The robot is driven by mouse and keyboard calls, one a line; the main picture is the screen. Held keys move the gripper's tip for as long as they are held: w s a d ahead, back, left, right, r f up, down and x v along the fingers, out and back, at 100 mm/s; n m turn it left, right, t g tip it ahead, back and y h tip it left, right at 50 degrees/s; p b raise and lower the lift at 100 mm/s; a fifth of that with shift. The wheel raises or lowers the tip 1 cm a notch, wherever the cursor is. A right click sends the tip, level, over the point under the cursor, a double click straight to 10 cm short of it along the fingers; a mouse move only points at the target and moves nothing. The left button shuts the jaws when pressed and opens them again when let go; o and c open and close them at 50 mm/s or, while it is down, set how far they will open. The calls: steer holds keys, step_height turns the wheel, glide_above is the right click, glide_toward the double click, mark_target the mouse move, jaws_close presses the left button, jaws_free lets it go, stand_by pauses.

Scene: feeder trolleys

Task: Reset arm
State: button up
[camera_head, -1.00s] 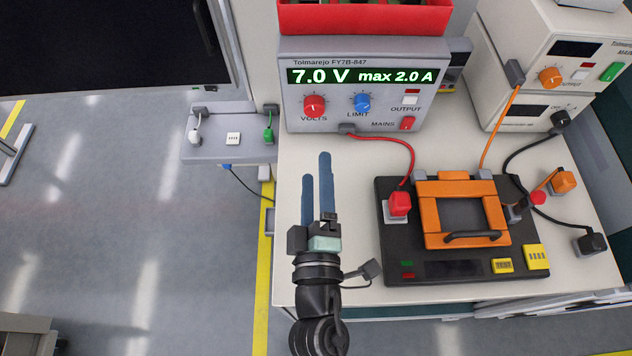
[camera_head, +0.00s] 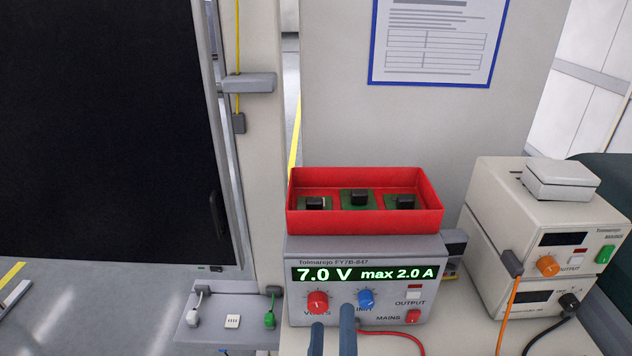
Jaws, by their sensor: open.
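My gripper (camera_head: 333,334) shows only as two blue fingers at the bottom edge of the head view. They are apart with nothing between them, and the rest of the arm is out of frame. The fingertips appear in front of the lower face of the power supply (camera_head: 440,318), below its red and blue knobs. I cannot tell how far the fingers are from that face. The supply's display (camera_head: 365,274) reads 7.0 V, max 2.0 A.
A red tray (camera_head: 365,222) with three green boards stands on the supply. Beige instruments (camera_head: 490,232) are stacked at the right. A small side shelf (camera_head: 205,337) with white and green plugs is at the left. A red cable (camera_head: 400,335) runs along the supply's base.

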step_height(320, 180, up, 27)
steer(key=w+d+m+t+h+p, duration=0.1)
steer(key=w+m+t+h, duration=0.2)
steer(key=m, duration=0.5)
steer(key=s+a+r+m+t+y, duration=0.1)
steer(key=s+r, duration=0.1)
steer(key=r, duration=0.4)
steer(key=s+a+r+t+y+p, duration=0.1)
steer(key=s+r+t+y, duration=0.1)
steer(key=r, duration=0.4)
steer(key=s+a+r+m+t+y, duration=0.1)
steer(key=s+r, duration=0.3)
steer(key=r, duration=0.3)
steer(key=shift+m+t, duration=0.3)
